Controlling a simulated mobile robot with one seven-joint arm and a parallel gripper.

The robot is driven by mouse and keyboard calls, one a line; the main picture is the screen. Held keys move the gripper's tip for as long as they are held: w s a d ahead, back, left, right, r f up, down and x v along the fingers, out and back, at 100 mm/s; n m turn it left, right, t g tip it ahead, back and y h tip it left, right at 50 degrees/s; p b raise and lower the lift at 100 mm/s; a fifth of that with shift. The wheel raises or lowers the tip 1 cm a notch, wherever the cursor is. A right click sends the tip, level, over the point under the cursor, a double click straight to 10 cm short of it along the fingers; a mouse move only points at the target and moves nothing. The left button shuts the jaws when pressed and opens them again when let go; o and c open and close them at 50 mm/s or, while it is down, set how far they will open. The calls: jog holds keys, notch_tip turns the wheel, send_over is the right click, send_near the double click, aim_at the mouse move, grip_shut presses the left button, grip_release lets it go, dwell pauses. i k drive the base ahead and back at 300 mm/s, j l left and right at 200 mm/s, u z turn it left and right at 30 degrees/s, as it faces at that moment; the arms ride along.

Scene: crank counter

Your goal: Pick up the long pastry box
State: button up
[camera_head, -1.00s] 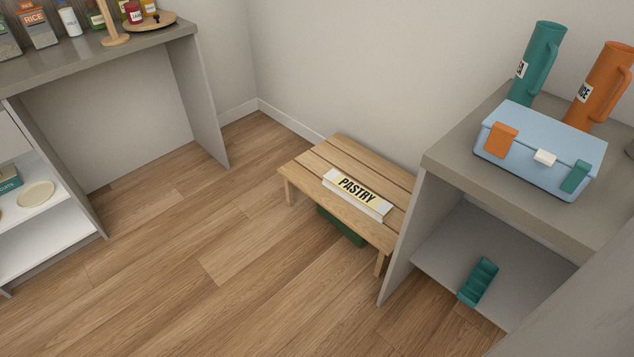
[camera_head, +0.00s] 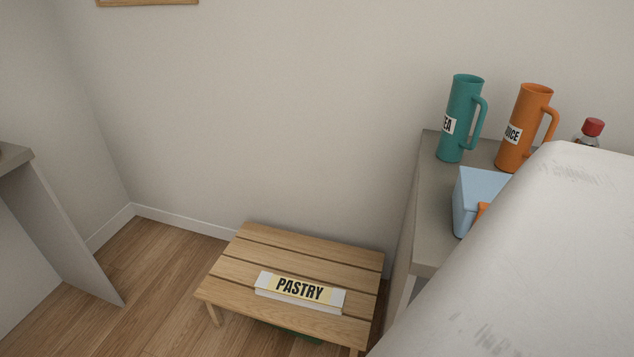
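The long pastry box (camera_head: 300,290) lies flat on a low slatted wooden bench (camera_head: 255,242), near the bench's front edge. It is white with a yellow label reading PASTRY, and its long side runs roughly left to right. Nothing covers it. My gripper is not in view. A large pale surface, which looks like part of my own arm, fills the lower right and hides part of the counter there.
A grey counter (camera_head: 428,200) stands right of the bench, close to it. It bears a teal TEA jug (camera_head: 460,118), an orange JUICE jug (camera_head: 521,130), a blue box (camera_head: 478,198) and a red-capped bottle (camera_head: 592,128). Wooden floor (camera_head: 150,270) is clear left of the bench.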

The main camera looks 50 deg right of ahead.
aim_at(318, 296)
jog(key=i+l+z, duration=0.15)
jog(key=i+z, duration=0.55)
jog(key=z, duration=0.2)
jog(key=i+z, duration=0.45)
jog(key=k+j, duration=0.05)
